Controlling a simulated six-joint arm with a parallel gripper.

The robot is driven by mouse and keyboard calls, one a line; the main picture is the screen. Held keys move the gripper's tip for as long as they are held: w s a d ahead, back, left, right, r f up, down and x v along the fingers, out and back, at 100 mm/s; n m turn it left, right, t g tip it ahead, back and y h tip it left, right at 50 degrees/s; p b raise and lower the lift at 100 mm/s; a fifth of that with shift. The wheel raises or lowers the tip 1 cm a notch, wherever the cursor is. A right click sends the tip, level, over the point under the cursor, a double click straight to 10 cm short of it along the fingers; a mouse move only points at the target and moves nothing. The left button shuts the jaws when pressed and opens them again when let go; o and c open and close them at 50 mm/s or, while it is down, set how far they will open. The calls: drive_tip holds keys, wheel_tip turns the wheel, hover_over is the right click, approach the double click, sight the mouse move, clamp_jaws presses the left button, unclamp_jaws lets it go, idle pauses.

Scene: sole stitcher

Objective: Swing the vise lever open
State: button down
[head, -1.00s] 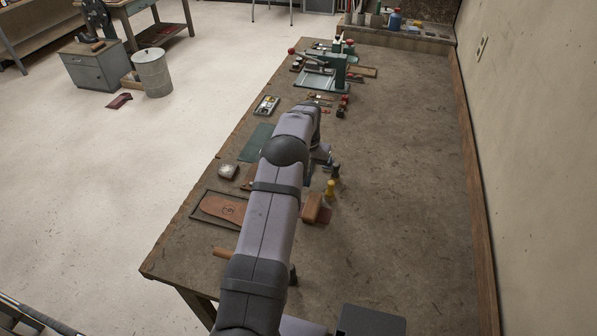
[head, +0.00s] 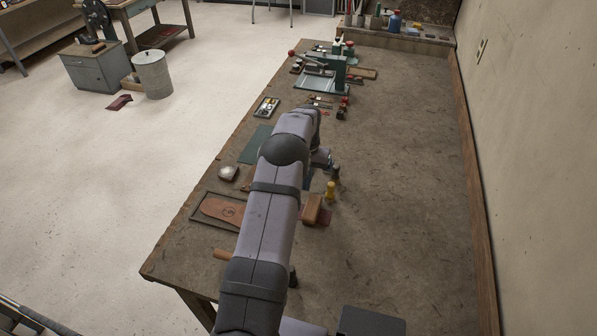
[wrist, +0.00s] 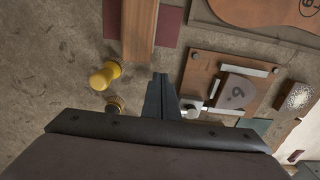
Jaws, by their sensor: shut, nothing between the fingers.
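In the wrist view my gripper (wrist: 161,84) is shut and empty, its dark fingers together above the bench. Just right of it is a brown board (wrist: 205,75) with bolted corners, light metal bars and a grey piece marked with a digit. This looks like the vise fixture. A pale metal rod with a blocky end (wrist: 193,109), perhaps its lever, lies beside the fingers on the right; I cannot tell whether they touch. My gripper body hides the near part of the fixture. In the head view my arm covers most of this spot.
A yellow-handled tool (wrist: 105,75) and a dark knob-topped one (wrist: 115,105) stand left of my fingers. A wooden block (wrist: 139,30) lies beyond. A framed leather sole (head: 222,209) lies left of my arm. A green machine (head: 334,70) stands farther back. The right bench (head: 410,180) is clear.

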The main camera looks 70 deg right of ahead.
drive_tip(key=shift+r, duration=0.1)
idle(0.3)
wheel_tip(320, 180, up, 6)
drive_tip(key=p, duration=0.3)
drive_tip(key=shift+p, duration=0.35)
idle(0.4)
drive_tip(key=shift+w+a, duration=0.35)
drive_tip(key=shift+a, duration=0.4)
